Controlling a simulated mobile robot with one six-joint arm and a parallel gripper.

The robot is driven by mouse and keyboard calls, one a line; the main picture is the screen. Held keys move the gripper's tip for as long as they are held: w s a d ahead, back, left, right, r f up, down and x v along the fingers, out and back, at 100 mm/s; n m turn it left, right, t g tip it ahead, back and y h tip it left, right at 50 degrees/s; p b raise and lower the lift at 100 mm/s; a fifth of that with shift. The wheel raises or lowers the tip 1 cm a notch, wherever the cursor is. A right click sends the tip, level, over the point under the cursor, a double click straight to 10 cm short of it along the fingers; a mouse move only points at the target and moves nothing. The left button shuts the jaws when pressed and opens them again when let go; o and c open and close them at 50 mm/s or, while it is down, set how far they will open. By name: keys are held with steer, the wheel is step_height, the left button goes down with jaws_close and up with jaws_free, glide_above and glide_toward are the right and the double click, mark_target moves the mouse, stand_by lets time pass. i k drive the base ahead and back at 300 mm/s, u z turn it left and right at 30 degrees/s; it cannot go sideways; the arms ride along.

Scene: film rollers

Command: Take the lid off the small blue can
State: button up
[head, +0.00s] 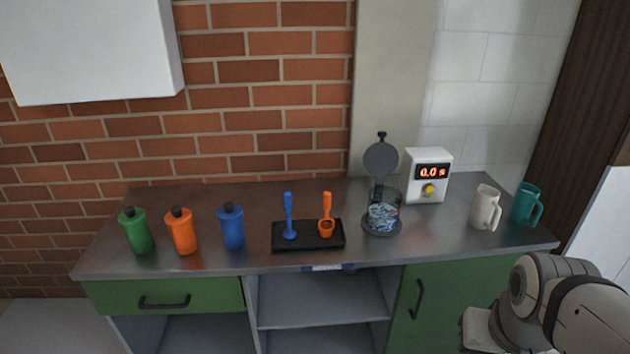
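The small blue can (232,232) stands upright on the counter, left of the black tray. A dark lid (231,208) sits on its top. The can is apart from its neighbours. My gripper is not visible; only a grey and white part of my arm shows at the lower right, far from the can.
A green can (137,235) and an orange can (182,233) stand left of the blue one. A black tray (308,245) holds a blue and an orange scoop. A glass container with its lid raised (382,215), a white timer box (427,176) and two mugs (486,207) stand right.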

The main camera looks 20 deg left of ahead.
mark_target(230, 211)
steer(key=z, duration=1.75)
steer(key=k, duration=1.75)
steer(key=u, duration=1.85)
steer(key=i, duration=1.7)
steer(key=u, duration=0.05)
